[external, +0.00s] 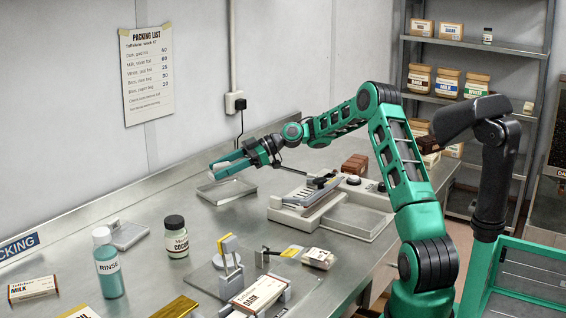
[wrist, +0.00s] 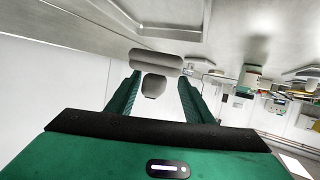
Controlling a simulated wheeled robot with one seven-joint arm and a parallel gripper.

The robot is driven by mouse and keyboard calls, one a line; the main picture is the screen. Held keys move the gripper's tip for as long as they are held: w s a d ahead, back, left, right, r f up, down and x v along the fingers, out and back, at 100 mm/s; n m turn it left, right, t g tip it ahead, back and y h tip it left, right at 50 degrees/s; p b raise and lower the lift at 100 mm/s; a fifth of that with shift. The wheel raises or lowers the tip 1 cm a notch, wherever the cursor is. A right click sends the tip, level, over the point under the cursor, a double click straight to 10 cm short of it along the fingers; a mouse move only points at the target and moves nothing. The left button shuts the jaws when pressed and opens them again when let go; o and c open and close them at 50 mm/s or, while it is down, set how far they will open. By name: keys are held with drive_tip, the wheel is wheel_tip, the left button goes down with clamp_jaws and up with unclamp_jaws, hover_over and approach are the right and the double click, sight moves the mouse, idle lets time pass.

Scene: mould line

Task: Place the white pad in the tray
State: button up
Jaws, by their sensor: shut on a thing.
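My gripper (external: 222,164) is at the far side of the steel table, above a shallow pale tray (external: 216,201). In the wrist view its two green fingers (wrist: 160,88) are closed on a rounded, pale grey-white thing, which I take as the white pad (wrist: 155,62). In the external view only a small pale part of the pad shows at the fingers. The pad is held above the tray, apart from it as far as I can see. A rectangular rim, likely the tray's (wrist: 175,32), shows at the top of the wrist view.
A grey machine (external: 280,213) with an open bay stands right of the tray. A rinse bottle (external: 109,268), a dark-lidded cocoa jar (external: 176,243), another shallow clear tray (external: 130,238) and a clamp stand (external: 229,262) are nearer the front. The wall is close behind.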

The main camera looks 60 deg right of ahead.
drive_tip(key=shift+w+d+f, duration=0.25)
drive_tip(key=shift+d+f, duration=0.2)
drive_tip(key=shift+d, duration=0.2)
drive_tip(key=shift+w+d+f, duration=0.25)
drive_tip(key=shift+d+f, duration=0.15)
drive_tip(key=shift+d, duration=0.2)
drive_tip(key=shift+f, duration=2)
drive_tip(key=o, duration=1.2)
drive_tip(key=shift+o, duration=0.2)
drive_tip(key=v, duration=1.2)
drive_tip(key=shift+r, duration=0.1)
